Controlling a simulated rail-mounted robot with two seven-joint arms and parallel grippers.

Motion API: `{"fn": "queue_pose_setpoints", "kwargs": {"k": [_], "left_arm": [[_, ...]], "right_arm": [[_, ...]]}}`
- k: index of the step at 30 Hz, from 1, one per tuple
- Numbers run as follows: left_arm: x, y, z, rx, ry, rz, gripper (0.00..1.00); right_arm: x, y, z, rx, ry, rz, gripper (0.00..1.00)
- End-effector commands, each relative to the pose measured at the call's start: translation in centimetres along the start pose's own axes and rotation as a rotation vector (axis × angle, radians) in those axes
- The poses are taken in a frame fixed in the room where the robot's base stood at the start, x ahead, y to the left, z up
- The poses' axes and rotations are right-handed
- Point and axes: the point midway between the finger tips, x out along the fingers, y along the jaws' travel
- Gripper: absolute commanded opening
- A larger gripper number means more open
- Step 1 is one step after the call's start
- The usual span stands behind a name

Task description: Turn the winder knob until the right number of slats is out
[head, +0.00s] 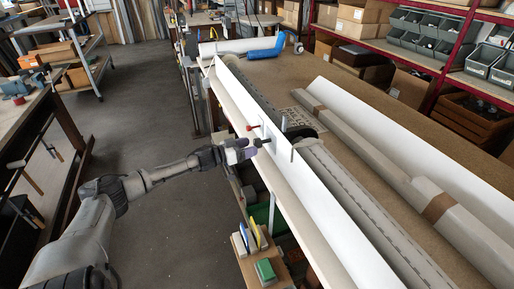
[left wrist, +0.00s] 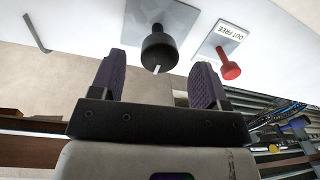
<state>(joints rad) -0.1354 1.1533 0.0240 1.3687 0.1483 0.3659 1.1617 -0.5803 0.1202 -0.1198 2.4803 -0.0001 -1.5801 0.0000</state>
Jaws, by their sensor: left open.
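The black winder knob (head: 263,142) sticks out from the side of a long white panel along the bench edge. In the left wrist view the knob (left wrist: 159,48) is round, with a short white mark on its rim. My left gripper (head: 244,151) is in front of it, open, its two purple pads (left wrist: 157,84) apart on either side of the knob's line. The pads appear not to touch it. A red knob (left wrist: 228,68) sits beside it at a label reading "OUT FREE". A long grey slatted profile (head: 365,210) lies behind the panel. My right gripper is out of view.
A bent metal rod (left wrist: 36,33) is on the panel in the left wrist view. Long wrapped rolls (head: 440,208) lie on the brown bench. A blue tool (head: 267,50) lies at the far end. A wooden box (head: 258,256) stands below the panel. The floor aisle at left is clear.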

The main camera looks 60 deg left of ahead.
Motion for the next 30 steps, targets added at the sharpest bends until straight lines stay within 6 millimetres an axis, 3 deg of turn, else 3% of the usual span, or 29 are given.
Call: {"fn": "queue_pose_setpoints", "kwargs": {"k": [12,30], "left_arm": [[3.2,0.0,0.0,0.002,0.001,-0.001,0.69],[4.0,0.0,-0.1,0.001,0.000,-0.001,0.68]], "right_arm": [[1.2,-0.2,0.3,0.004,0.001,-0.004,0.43],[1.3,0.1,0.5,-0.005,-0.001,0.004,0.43]]}}
